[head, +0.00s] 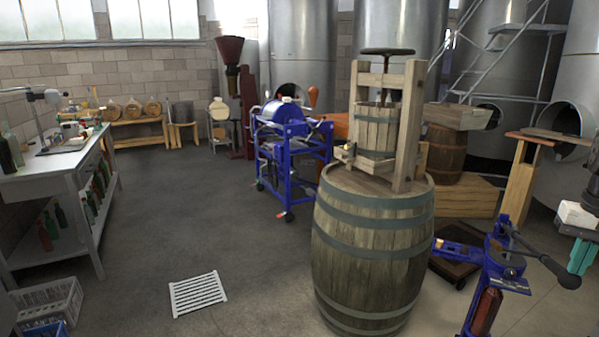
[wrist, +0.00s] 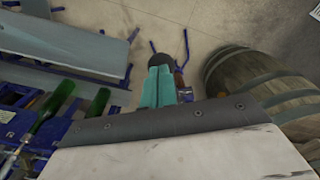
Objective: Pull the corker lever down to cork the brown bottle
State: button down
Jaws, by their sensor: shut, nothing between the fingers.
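The blue floor corker (head: 496,262) stands at the lower right in the head view. Its dark lever (head: 540,256) slants toward the lower right and ends in a black knob (head: 569,282). The brown bottle (head: 485,312) is upright in the corker's lower part, cut off by the frame's bottom edge. My gripper (head: 577,268) is at the right edge, its teal fingers closed and empty, close to the knob in the picture; contact cannot be told. In the wrist view the gripper (wrist: 160,62) hides most of the corker; blue legs show around it.
A large barrel (head: 372,250) bearing a wooden press stands left of the corker; it also shows in the wrist view (wrist: 262,85). Green bottles (wrist: 52,110) and a grey bench (wrist: 60,50) lie left in the wrist view. Open floor (head: 160,235) is left of the barrel.

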aim_at(574, 280)
jog(key=shift+f, duration=0.15)
jog(key=shift+s+a+f, duration=0.1)
jog(key=shift+s+f, duration=0.05)
jog(key=shift+f, duration=1.05)
jog(key=shift+f, duration=0.15)
jog(key=shift+s+a+f, duration=0.1)
jog(key=shift+s+f, duration=0.05)
jog(key=shift+f, duration=0.45)
jog(key=shift+s+a+f, duration=0.1)
jog(key=shift+f, duration=0.5)
jog(key=shift+f, duration=0.15)
jog(key=shift+s+a+f, duration=0.1)
jog(key=shift+s+f, duration=0.1)
jog(key=shift+f, duration=1.05)
jog(key=shift+f, duration=0.15)
jog(key=shift+s+a+f, duration=0.1)
jog(key=shift+s+f, duration=0.05)
jog(key=shift+f, duration=1.05)
